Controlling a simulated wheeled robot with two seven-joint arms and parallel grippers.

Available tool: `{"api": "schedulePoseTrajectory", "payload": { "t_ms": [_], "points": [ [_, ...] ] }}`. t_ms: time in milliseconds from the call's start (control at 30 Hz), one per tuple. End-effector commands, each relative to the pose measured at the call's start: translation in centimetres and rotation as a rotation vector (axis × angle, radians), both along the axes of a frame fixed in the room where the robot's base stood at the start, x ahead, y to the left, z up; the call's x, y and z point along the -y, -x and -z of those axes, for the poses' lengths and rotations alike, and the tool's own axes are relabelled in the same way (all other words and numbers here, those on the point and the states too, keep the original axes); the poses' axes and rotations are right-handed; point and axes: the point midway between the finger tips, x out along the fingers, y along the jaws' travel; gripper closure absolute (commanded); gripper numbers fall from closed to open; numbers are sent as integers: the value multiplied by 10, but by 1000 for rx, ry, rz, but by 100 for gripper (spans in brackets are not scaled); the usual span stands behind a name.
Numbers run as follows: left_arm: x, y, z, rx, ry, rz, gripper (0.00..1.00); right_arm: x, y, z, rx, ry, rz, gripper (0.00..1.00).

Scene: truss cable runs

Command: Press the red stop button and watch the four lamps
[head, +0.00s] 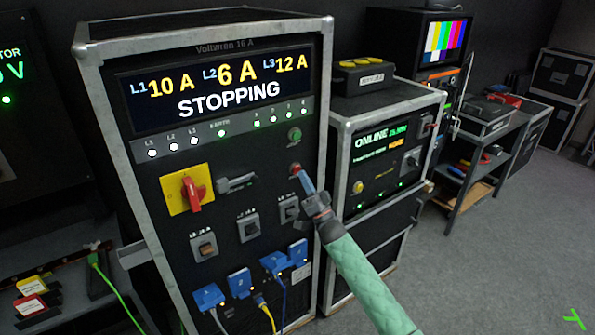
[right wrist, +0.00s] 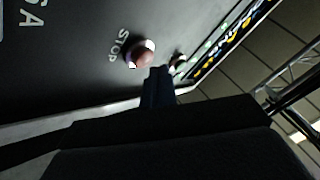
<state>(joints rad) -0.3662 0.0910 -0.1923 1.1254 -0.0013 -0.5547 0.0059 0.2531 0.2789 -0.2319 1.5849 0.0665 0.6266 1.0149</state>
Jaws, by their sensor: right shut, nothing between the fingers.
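The red stop button (head: 295,169) sits on the right part of the black cabinet front. In the right wrist view the button (right wrist: 140,54) shows as a reddish round cap beside the word STOP. My right gripper (head: 304,178) is shut and empty, its tips at the button's lower right edge; I cannot tell whether they touch it. The fingers also show in the right wrist view (right wrist: 158,85). The display (head: 228,85) reads STOPPING. My left gripper is not in view.
A green round knob (head: 295,135) sits just above the button. Left of it are a red rotary switch on a yellow plate (head: 188,190) and a grey latch handle (head: 237,183). Blue plugs with cables (head: 240,283) are low on the front. A second cabinet (head: 385,150) stands close on the right.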

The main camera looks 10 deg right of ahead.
Motion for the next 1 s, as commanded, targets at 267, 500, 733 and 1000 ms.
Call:
{"api": "schedulePoseTrajectory", "payload": {
  "t_ms": [267, 500, 733, 1000],
  "points": [
    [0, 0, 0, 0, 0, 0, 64, 1, 3, 0, 0, 0, 0, 100],
    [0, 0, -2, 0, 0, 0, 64, 2, 6, 0, -1, 0, 1, 100],
    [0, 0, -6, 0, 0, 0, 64, 8, 22, 0, -1, 0, 1, 100],
    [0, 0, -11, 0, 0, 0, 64, 15, 43, 0, -1, 0, 0, 100]
  ]
}}
